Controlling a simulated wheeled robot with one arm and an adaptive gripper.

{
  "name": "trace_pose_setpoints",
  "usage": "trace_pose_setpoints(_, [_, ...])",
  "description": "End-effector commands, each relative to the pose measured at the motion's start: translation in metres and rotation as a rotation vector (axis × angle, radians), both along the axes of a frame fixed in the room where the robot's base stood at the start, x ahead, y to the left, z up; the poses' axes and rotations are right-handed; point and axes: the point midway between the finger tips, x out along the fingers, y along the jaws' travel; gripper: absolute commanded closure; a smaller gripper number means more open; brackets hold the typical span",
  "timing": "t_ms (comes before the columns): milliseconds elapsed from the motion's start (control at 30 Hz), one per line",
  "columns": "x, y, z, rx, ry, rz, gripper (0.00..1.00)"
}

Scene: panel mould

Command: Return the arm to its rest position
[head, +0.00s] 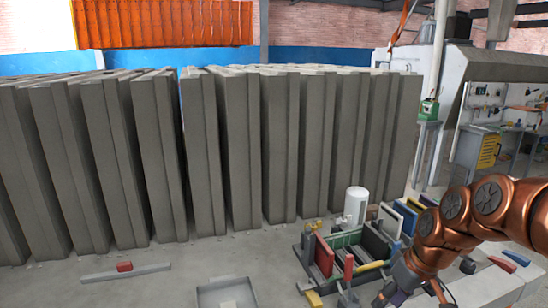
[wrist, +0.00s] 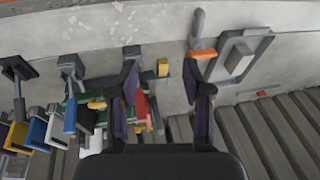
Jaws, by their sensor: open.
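My copper-coloured arm (head: 470,210) comes in from the right edge of the head view and bends down toward the floor. My gripper (wrist: 165,95) shows in the wrist view with its two dark fingers apart and nothing between them. In the head view the wrist end is low at the lower right, in front of the rack of coloured panels, and its fingertips are hard to make out. The rack (wrist: 78,118) lies behind and beside the left finger in the wrist view. I cannot tell how close the fingers are to it.
Tall grey panels (head: 235,150) stand in a long row. The coloured rack (head: 345,250) and a white cylinder (head: 356,203) stand near my arm. A grey tray (head: 228,292) and a bar with a red block (head: 124,266) lie on the floor.

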Motion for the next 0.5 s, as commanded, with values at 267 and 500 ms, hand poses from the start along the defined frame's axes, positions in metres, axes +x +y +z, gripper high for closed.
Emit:
trace_pose_setpoints(267, [-0.096, 0.061, 0.008, -0.091, 0.142, -0.025, 0.51])
trace_pose_setpoints(500, [-0.182, 0.077, 0.000, -0.184, 0.260, -0.139, 0.51])
